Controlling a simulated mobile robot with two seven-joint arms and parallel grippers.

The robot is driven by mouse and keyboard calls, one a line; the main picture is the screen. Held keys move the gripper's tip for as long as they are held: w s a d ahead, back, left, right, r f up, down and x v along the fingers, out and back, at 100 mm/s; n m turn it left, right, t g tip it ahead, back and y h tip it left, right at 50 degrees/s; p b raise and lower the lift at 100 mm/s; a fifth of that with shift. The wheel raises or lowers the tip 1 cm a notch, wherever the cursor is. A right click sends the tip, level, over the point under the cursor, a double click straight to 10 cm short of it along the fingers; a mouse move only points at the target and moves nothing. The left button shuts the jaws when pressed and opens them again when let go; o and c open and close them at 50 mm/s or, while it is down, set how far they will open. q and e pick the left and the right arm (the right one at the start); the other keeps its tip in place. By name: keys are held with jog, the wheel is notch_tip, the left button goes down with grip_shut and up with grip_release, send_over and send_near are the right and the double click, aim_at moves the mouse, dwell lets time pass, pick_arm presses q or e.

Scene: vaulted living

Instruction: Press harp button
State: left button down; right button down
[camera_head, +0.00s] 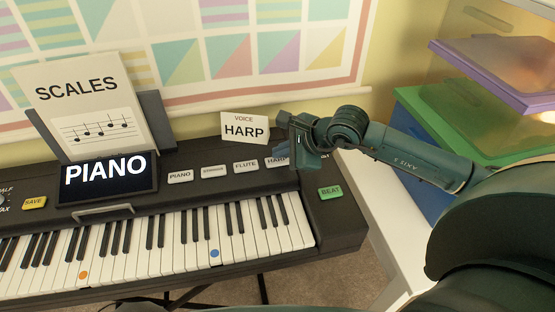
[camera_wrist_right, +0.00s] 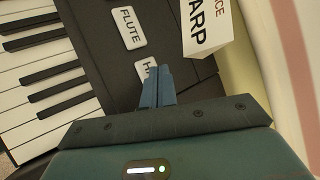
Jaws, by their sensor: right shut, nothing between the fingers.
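The harp button (camera_head: 277,162) is a pale, labelled button at the right end of the row on the black keyboard (camera_head: 330,222). My right gripper (camera_head: 299,160) covers its right part in the head view. In the right wrist view, the harp button (camera_wrist_right: 144,69) shows just beyond my shut right fingertips (camera_wrist_right: 159,70), which hide part of its label. I cannot tell whether the fingertips touch it. The display (camera_head: 107,175) reads PIANO. A card (camera_head: 245,128) reading VOICE HARP stands behind the buttons. My left gripper is out of view.
The flute button (camera_head: 245,166), a strings-like button (camera_head: 214,171) and the piano button (camera_head: 180,176) lie to the left. A green BEAT button (camera_head: 330,192) is at the right end. A SCALES sheet (camera_head: 85,105) stands behind the display. Stacked coloured bins (camera_head: 465,115) stand at right.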

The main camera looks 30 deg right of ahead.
aim_at(282, 162)
jog(key=shift+f+b, duration=0.4)
jog(key=shift+b, duration=0.1)
dwell(0.4)
jog(key=shift+r, duration=0.1)
jog(key=shift+r+p, duration=0.3)
jog(key=shift+r, duration=0.4)
jog(key=shift+r, duration=0.1)
jog(key=shift+r+p, duration=1.3)
jog(key=shift+r, duration=1.15)
